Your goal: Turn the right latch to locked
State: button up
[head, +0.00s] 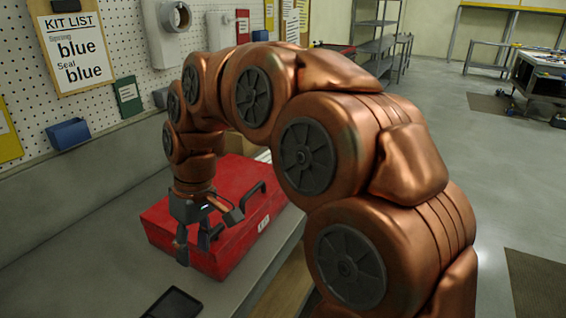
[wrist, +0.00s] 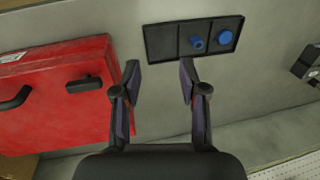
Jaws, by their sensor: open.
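The red case (head: 235,250) lies on the grey bench in the head view, with a black carry handle (head: 253,194) on it. In the wrist view the red case (wrist: 50,125) is at the left, with the handle (wrist: 14,98) at the picture edge. A black bar-shaped latch (wrist: 84,84) sits between the handle and my gripper; I cannot tell whether it is the right one or whether it is locked. My gripper (head: 194,255) hangs over the near end of the case. In the wrist view its fingers (wrist: 158,85) are open and empty, apart from the latch.
A black tray (wrist: 162,43) with two blue parts lies on the bench ahead of the fingers; it also shows at the bottom of the head view (head: 174,304). A pegboard wall (head: 110,45) stands behind the bench. Bare bench (head: 105,255) lies left of the case.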

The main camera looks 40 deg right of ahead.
jog(key=w+d+r+t+y, duration=0.1)
jog(key=w+d+r+t, duration=0.25)
jog(key=w+d, duration=1.35)
jog(key=s+d+f+h+p, duration=0.1)
jog(key=d+f, duration=0.1)
jog(key=d, duration=1.1)
jog(key=s+d+f+h, duration=0.1)
jog(key=d, duration=1.2)
jog(key=shift+t, duration=0.35)
jog(key=shift+a+p+x, duration=0.2)
jog(key=shift+p+x, duration=1.15)
jog(key=shift+x, duration=2.55)
jog(key=shift+c, duration=0.3)
grip_shut()
